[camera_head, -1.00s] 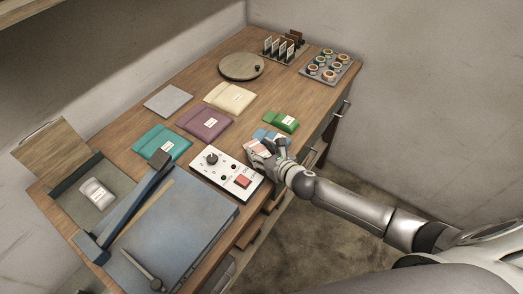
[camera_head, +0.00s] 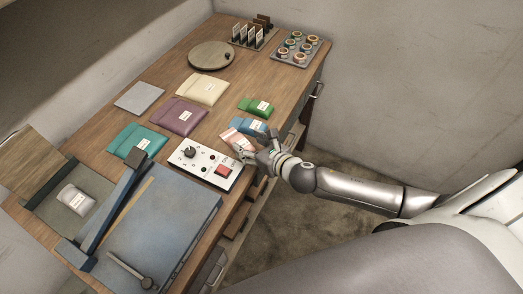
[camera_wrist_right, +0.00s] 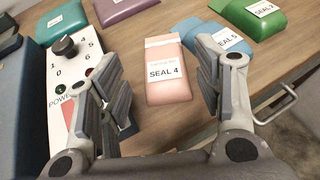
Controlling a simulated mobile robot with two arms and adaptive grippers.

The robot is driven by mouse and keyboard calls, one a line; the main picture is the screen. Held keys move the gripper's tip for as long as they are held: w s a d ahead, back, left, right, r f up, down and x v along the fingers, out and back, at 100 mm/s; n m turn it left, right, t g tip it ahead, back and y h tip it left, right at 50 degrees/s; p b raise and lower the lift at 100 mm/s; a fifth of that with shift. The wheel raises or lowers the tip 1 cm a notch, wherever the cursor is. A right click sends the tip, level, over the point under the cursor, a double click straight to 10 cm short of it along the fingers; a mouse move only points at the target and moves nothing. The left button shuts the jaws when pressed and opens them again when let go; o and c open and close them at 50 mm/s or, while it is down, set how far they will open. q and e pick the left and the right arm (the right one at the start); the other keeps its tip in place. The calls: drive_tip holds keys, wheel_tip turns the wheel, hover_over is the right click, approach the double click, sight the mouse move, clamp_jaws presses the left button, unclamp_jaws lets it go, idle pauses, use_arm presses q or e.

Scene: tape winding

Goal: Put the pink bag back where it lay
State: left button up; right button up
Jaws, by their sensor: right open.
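The pink bag (camera_head: 236,138), with a white label reading SEAL 4 in the right wrist view (camera_wrist_right: 167,72), lies flat on the wooden desk (camera_head: 150,95). It sits between the white control box and the blue bag (camera_head: 254,127). My right gripper (camera_head: 249,151) is at the near edge of the desk, by the pink bag's near end. In the right wrist view its open fingers (camera_wrist_right: 160,85) stand on either side of the bag, apart from it. My left gripper is not in view.
A white control box (camera_head: 205,158) with a knob and red button stands just left of my right gripper. A green bag (camera_head: 256,106) lies behind the blue one. Purple (camera_head: 180,115), cream (camera_head: 203,89) and teal (camera_head: 128,137) bags lie further left. Open drawers show below the desk edge.

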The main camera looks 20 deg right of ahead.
drive_tip(key=v, duration=0.5)
drive_tip(key=shift+s+d+b, duration=0.1)
drive_tip(key=shift+s+b, duration=0.1)
drive_tip(key=shift+b, duration=0.1)
